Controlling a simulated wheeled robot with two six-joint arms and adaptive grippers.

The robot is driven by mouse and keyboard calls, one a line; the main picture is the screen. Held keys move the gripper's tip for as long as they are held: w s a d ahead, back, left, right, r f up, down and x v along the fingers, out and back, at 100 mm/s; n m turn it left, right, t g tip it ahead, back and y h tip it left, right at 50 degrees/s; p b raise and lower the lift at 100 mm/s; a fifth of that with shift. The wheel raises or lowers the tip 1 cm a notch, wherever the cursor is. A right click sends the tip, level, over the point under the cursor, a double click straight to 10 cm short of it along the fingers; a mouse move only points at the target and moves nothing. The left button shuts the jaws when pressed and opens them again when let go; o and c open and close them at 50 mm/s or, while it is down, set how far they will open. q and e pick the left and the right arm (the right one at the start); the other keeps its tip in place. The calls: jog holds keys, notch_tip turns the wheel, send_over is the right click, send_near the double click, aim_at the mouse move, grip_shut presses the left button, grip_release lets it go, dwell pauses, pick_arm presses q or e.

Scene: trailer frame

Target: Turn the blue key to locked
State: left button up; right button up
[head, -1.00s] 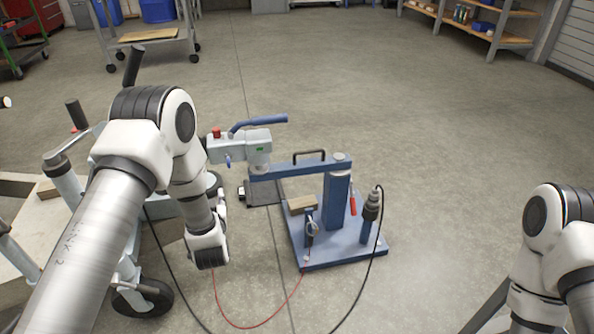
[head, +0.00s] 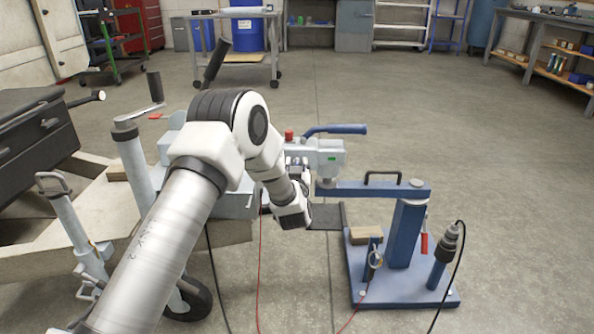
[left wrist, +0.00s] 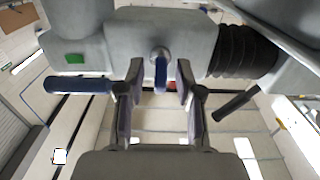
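The blue key (left wrist: 161,73) shows in the left wrist view, set in a round metal lock on the grey housing (left wrist: 130,38). My left gripper (left wrist: 159,76) is open, with one finger on each side of the key and visible gaps between. In the head view the grey housing (head: 326,157) has a red button (head: 289,134), a green display and a blue handle (head: 336,129). My left gripper (head: 298,168) is at its near left side there, mostly behind my wrist, and the key cannot be made out. My right gripper is not in view.
A blue stand (head: 407,235) carries the housing on a swing arm (head: 372,189); a black-tipped tool (head: 447,240) and cables are on its base. The trailer frame (head: 135,165) is at the left. Open floor (head: 510,200) lies to the right.

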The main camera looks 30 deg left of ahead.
pick_arm(q)
grip_shut()
jog(key=shift+n, duration=0.3)
jog(key=n+p, duration=0.1)
jog(key=n, duration=0.1)
jog(key=shift+s+a+n, duration=0.1)
jog(key=shift+n, duration=0.3)
jog(key=n, duration=0.3)
jog(key=shift+s+a+n+p, duration=0.1)
jog(key=shift+n+p, duration=0.2)
jog(key=shift+p, duration=0.1)
jog(key=n, duration=0.5)
jog(key=shift+a+f, duration=0.1)
jog(key=shift+f, duration=0.2)
jog(key=n+b, duration=0.1)
jog(key=n, duration=0.4)
jog(key=shift+s+f+n+b, duration=0.1)
jog(key=shift+f+n+b, duration=0.05)
jog(key=shift+n+b, duration=0.25)
